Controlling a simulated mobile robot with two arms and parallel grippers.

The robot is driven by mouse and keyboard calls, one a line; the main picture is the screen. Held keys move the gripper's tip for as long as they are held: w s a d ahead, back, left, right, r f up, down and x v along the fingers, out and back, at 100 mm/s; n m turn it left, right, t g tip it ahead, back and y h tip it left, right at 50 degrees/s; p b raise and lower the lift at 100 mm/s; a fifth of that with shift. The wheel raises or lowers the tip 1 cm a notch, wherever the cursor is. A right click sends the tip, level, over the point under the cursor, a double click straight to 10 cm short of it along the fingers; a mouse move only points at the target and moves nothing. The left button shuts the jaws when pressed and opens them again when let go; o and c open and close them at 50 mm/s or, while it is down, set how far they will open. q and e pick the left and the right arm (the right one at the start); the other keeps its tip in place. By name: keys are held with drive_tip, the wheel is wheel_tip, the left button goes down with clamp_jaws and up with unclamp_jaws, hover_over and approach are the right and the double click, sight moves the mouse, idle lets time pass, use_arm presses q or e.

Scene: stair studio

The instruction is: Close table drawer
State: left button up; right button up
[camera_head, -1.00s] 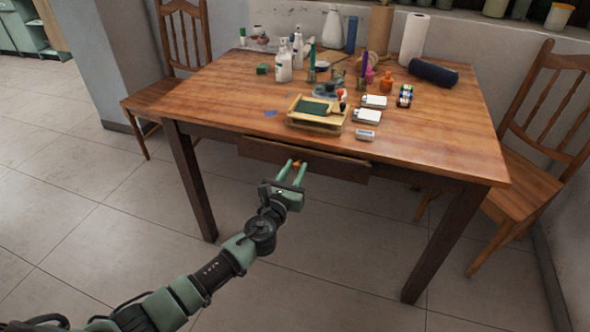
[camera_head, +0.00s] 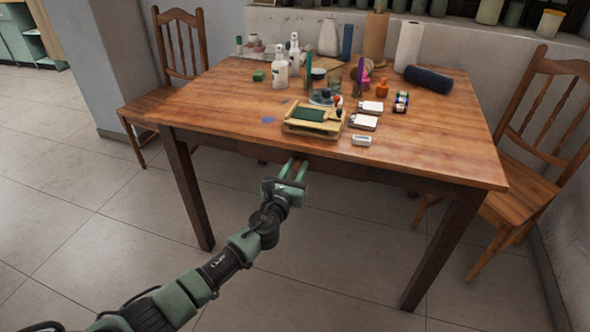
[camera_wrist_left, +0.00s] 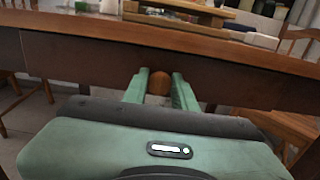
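The wooden table (camera_head: 420,150) stands in the middle of the head view. Its drawer front (camera_head: 345,170) sits under the front edge and looks about flush with the apron; it also shows in the left wrist view (camera_wrist_left: 90,72). My left gripper (camera_head: 298,168) is at the drawer front, with its two green fingers apart. In the left wrist view the fingers (camera_wrist_left: 159,82) stand on either side of a round brown knob (camera_wrist_left: 159,82). I cannot tell whether they touch the knob. My right gripper is not in view.
The tabletop holds a wooden tray (camera_head: 290,128), white spray bottles (camera_head: 281,70), a paper roll (camera_head: 408,45) and several small items. One chair (camera_head: 160,100) stands at the left and another (camera_head: 535,150) at the right. The floor in front is clear.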

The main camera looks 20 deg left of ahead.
use_arm(q)
drive_tip(key=o, duration=0.4)
drive_tip(key=shift+w+r, duration=0.15)
drive_tip(key=shift+w, duration=0.1)
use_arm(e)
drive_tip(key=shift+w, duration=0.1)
use_arm(q)
drive_tip(key=shift+s, duration=0.5)
drive_tip(key=s+p, duration=0.1)
drive_tip(key=s, duration=0.6)
drive_tip(key=shift+a+p, duration=0.15)
drive_tip(key=shift+p, duration=0.15)
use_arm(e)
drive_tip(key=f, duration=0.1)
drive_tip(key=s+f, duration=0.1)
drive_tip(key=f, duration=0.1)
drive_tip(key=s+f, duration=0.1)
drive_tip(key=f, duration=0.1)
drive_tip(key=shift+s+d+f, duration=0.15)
use_arm(q)
drive_tip(key=shift+f, duration=0.2)
